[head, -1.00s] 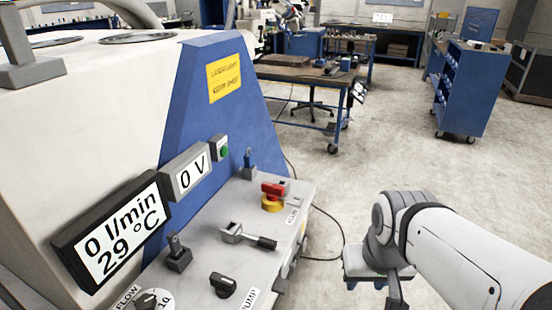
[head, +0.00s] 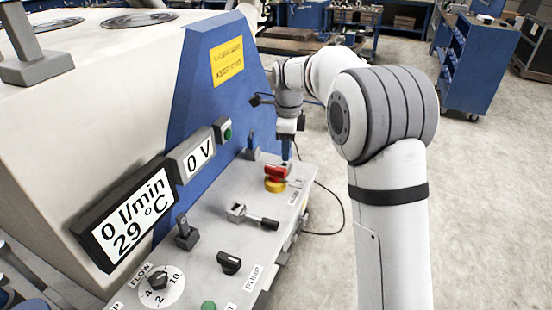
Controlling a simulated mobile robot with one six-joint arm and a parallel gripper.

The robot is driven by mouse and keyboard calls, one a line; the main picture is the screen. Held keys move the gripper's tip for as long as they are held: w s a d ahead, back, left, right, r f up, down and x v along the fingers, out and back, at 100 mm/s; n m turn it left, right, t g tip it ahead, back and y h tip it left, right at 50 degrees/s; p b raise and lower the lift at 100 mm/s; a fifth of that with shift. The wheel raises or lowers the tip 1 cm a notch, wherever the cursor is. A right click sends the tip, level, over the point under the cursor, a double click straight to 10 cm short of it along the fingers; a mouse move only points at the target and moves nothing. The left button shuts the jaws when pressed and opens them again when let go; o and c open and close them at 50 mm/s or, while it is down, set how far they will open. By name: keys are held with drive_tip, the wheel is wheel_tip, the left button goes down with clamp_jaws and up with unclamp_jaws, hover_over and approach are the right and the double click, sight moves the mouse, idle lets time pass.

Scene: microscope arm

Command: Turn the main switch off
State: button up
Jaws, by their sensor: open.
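The red switch handle (head: 277,174) sits on a yellow round base (head: 275,186) at the far end of the grey control panel (head: 215,215). A small label beside it is too small to read, so I take this as the main switch by its look. My gripper (head: 287,158) points down just behind the red handle in the head view. Its fingertips are small and partly hidden, and I cannot tell whether they touch the handle. My gripper is open and holds nothing visible.
A display (head: 127,215) reads 0 l/min and 29 °C, and another (head: 195,155) reads 0 V. A lever (head: 250,216), a pump knob (head: 229,262) and a flow dial (head: 160,287) stand nearer. A green button (head: 227,131) is on the wall. A cable lies on the floor at right.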

sight(276, 168)
drive_tip(key=w+a+f+m, duration=0.2)
drive_tip(key=w+a, duration=0.1)
drive_tip(key=shift+a+m, duration=0.15)
drive_tip(key=shift+m, duration=0.15)
drive_tip(key=shift+w+a+f, duration=0.1)
drive_tip(key=shift+f, duration=0.25)
wheel_tip(276, 168, down, 7)
drive_tip(key=shift+f+p, duration=0.1)
drive_tip(key=shift+p, duration=0.55)
clamp_jaws()
